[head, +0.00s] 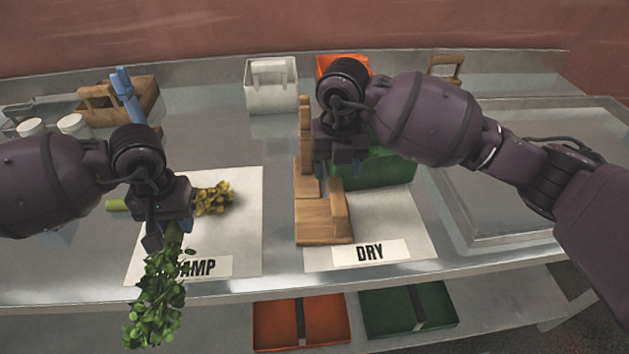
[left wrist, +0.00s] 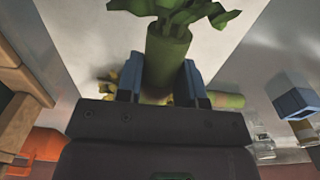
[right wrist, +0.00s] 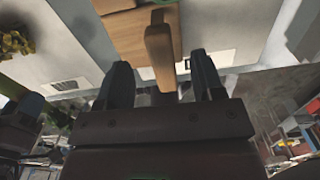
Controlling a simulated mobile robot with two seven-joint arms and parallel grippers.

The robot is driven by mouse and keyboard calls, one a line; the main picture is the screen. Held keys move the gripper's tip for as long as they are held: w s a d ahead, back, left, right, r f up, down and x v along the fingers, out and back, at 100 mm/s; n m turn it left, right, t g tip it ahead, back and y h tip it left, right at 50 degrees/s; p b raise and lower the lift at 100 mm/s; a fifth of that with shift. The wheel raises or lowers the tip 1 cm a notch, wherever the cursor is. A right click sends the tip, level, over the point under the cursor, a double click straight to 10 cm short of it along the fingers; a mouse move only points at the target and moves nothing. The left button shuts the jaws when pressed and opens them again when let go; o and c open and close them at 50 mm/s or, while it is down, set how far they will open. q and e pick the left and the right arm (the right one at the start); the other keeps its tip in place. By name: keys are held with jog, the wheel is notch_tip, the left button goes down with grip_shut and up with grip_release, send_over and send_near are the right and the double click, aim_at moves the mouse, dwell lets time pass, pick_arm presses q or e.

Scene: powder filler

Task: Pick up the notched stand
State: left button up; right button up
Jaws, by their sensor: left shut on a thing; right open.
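The notched stand (head: 322,228) is a light wooden piece with a base and upright parts. It stands on the DRY sheet, over its left edge. My right gripper (head: 335,170) is open above and behind the stand's front part. In the right wrist view, a wooden upright of the stand (right wrist: 160,45) reaches between the open fingers (right wrist: 165,85), with no clear contact. My left gripper (head: 170,222) is shut on a green-stemmed leafy bunch (head: 155,300). Its thick stem (left wrist: 167,55) shows between the fingers (left wrist: 165,85) in the left wrist view.
A yellow-flowered bunch (head: 213,199) lies on the DAMP sheet (head: 245,230). A green box (head: 390,172) stands behind the DRY sheet (head: 405,235). A white caddy (head: 272,88), an orange box (head: 340,62) and a wooden caddy (head: 140,90) stand at the back. Orange and green trays lie below.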

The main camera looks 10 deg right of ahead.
aim_at(336, 181)
notch_tip(336, 181, down, 5)
jog(key=shift+w+r, duration=0.1)
jog(key=shift+r, duration=0.1)
jog(key=shift+c, duration=0.2)
grip_shut()
jog(key=shift+r, duration=0.15)
notch_tip(336, 181, up, 20)
jog(key=shift+p, duration=0.35)
dwell(0.4)
